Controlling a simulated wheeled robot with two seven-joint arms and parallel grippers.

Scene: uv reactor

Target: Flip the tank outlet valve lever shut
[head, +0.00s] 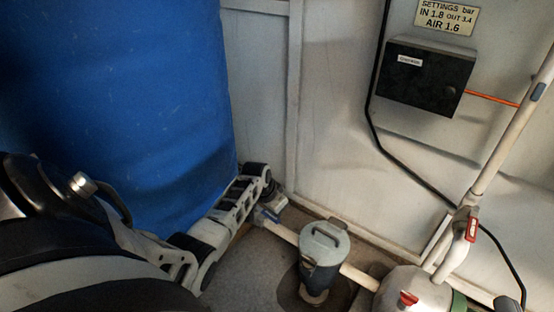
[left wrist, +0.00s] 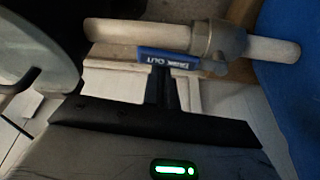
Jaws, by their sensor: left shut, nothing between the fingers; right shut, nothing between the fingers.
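The tank outlet valve (left wrist: 218,42) sits on a pale pipe beside the blue tank (head: 120,90). Its blue lever (left wrist: 170,59), with white lettering, lies roughly along the pipe in the left wrist view. My left gripper (left wrist: 163,92) is shut and empty, with its fingertips at the lever; I cannot tell whether they touch it. In the head view my left arm reaches down along the tank and hides much of the valve (head: 272,204).
A grey-lidded filter housing (head: 322,245) stands on the pipe right of the valve. Further right are a pale vessel with a red lever (head: 408,298) and a riser pipe with a red-tagged handle (head: 471,229). A black box (head: 425,77) hangs on the wall.

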